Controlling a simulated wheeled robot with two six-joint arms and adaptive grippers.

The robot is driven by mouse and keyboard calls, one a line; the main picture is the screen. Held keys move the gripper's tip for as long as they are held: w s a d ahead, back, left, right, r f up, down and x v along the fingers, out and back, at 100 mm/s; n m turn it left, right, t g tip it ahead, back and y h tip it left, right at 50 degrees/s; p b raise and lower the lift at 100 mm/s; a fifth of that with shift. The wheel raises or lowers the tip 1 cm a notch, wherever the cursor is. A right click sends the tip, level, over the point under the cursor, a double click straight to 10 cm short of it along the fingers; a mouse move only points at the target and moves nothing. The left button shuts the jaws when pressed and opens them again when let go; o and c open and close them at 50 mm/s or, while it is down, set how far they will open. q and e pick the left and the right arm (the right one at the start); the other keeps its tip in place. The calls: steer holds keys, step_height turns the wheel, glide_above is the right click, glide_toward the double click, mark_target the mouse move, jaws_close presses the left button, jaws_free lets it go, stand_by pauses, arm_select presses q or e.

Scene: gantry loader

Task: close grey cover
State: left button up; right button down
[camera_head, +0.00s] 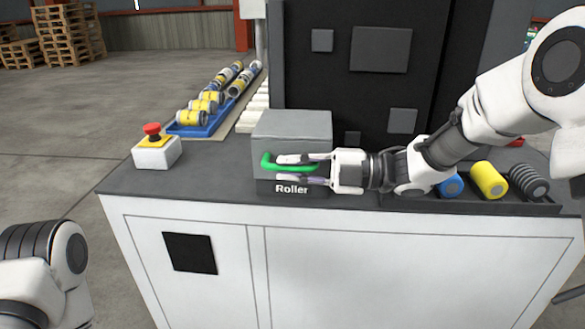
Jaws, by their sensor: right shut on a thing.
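The grey cover (291,126) is a box-shaped lid on the dark counter, above a dark base labelled "Roller" (291,189). A green handle (267,163) runs across its front. My right gripper (283,169) reaches in from the right and is shut on the green handle, hiding part of the handle and the cover's front. I cannot tell whether a gap remains between the cover and its base. My left arm shows at the lower left, away from the counter; its gripper is outside the picture.
A red emergency button on a white and yellow box (157,152) stands left of the cover. A blue tray (193,129) of yellow cylinders lies behind it. A dark tray (520,207) with blue, yellow and grey cylinders is at the right. A dark machine panel (380,50) rises behind.

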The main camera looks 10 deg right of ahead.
steer(key=shift+f, duration=0.2)
steer(key=c, duration=1.2)
jaws_free()
steer(key=shift+c, duration=0.2)
steer(key=shift+o, duration=0.3)
steer(key=shift+w+a, duration=0.1)
steer(key=shift+a, duration=0.05)
steer(key=shift+d, duration=0.45)
steer(key=v, duration=1.1)
